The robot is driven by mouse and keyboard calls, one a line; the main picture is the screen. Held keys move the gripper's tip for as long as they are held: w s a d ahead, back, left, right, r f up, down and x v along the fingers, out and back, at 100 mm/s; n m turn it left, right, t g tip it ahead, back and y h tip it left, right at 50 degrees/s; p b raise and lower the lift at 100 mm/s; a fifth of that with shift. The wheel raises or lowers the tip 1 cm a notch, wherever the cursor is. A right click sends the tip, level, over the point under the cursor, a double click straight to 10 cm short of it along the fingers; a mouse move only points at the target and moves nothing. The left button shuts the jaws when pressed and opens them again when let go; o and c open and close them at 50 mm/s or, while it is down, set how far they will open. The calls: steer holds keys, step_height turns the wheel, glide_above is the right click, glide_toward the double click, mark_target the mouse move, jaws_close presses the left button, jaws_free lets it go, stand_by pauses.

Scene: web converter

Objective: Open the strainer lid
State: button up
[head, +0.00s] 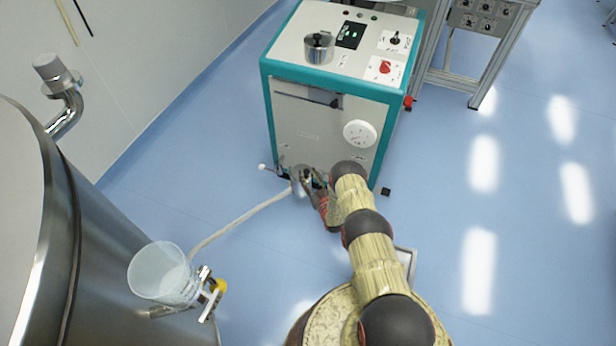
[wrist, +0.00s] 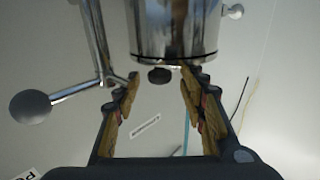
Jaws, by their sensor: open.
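A shiny metal cylinder (wrist: 175,28), which looks like the strainer, fills the top middle of the wrist view. A dark round knob (wrist: 159,75) sticks out from its lower end. My gripper (wrist: 161,80) is open, with one fingertip on each side of the knob and a gap showing on both sides. In the head view my gripper (head: 312,184) is low at the front of the teal and white cabinet (head: 310,125), where it partly hides the fittings. A lever with a ball end (wrist: 30,107) stands left of the cylinder in the wrist view.
A pale hose (head: 235,220) runs from the cabinet's low fittings towards a clear bucket (head: 160,272) beside the large steel tank (head: 95,260). A lidded metal pot (head: 319,52) stands on the cabinet top. The blue floor (head: 500,230) on the right is free.

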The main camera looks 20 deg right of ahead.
steer(key=shift+w, duration=0.35)
steer(key=shift+c, duration=0.4)
jaws_close()
stand_by(0.4)
